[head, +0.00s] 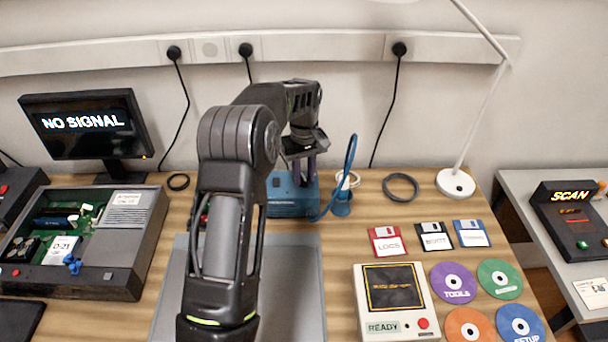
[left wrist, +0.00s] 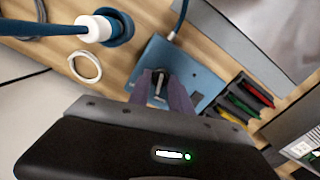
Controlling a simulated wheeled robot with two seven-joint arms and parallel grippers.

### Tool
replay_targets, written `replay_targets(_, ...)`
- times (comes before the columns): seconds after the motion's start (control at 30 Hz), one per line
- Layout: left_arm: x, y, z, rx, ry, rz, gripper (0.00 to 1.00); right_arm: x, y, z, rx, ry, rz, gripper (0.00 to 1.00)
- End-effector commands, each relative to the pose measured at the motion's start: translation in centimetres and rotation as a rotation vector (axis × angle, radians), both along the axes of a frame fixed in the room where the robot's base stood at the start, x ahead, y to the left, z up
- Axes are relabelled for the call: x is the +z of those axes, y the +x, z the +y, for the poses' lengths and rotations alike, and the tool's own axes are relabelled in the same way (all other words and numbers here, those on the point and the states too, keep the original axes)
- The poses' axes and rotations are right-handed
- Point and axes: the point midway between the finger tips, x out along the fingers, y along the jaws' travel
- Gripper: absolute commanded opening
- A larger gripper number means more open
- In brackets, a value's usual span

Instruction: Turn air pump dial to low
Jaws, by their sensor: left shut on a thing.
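The air pump is a blue box (head: 288,209) at the back middle of the wooden bench; it also shows in the left wrist view (left wrist: 182,62). On its top is a small dark dial (left wrist: 158,84) with a pale pointer line. My left gripper (head: 303,176) reaches down over the pump from above. In the left wrist view its two purple fingers (left wrist: 163,92) are shut on the dial, one on each side. The arm and fingers hide part of the pump, and I cannot read any dial markings. My right gripper is not in view.
A blue hose (head: 349,160) rises beside the pump from a blue cylinder (head: 342,207). A coiled dark cable (head: 401,187) and a lamp base (head: 455,184) stand to the right. An open computer case (head: 130,240) is on the left. Floppy disks and discs lie front right.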

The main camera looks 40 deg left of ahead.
Motion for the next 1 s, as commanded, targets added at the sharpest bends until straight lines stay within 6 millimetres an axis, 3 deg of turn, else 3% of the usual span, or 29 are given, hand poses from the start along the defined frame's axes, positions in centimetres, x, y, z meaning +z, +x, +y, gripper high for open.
replay_targets(0.5, 0.07, 0.06, 0.03, 0.378, 0.001, -0.002, 0.00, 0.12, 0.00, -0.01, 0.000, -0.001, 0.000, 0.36)
replay_targets(1.0, 0.04, 0.06, 0.01, 0.441, 0.000, -0.002, 0.00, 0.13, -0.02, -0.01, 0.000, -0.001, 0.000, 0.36)
